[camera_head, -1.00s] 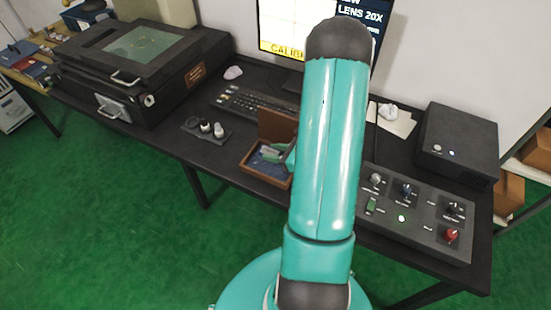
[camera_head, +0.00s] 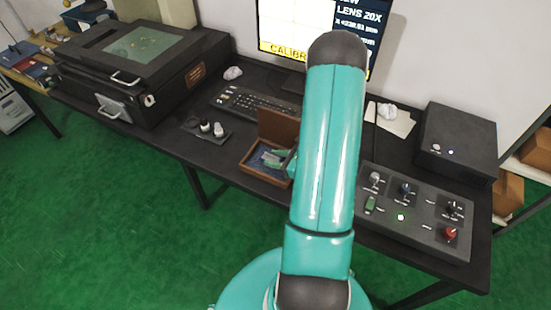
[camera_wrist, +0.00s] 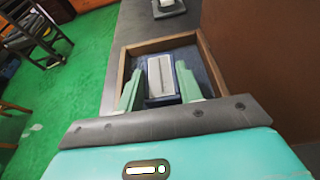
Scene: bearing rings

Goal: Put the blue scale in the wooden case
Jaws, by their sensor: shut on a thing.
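The wooden case (camera_head: 277,183) stands open on the dark bench, its brown lid (camera_head: 280,128) raised at the back. In the wrist view the case's wooden rim (camera_wrist: 121,72) surrounds a dark blue inside. My gripper (camera_head: 275,158) is over the case, its two green fingers reaching down. In the wrist view my gripper (camera_wrist: 158,82) is shut on the blue scale (camera_wrist: 163,76), a flat piece with a pale plate and blue around it. The scale lies within the outline of the case. I cannot tell whether it touches the case floor, or where its blue edge ends.
A keyboard (camera_head: 257,104) lies behind the case, and a small dark tray with knobs (camera_head: 205,129) is to its left. A control panel (camera_head: 414,213) and a black box (camera_head: 457,142) stand at the right. A large black machine (camera_head: 140,75) fills the left.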

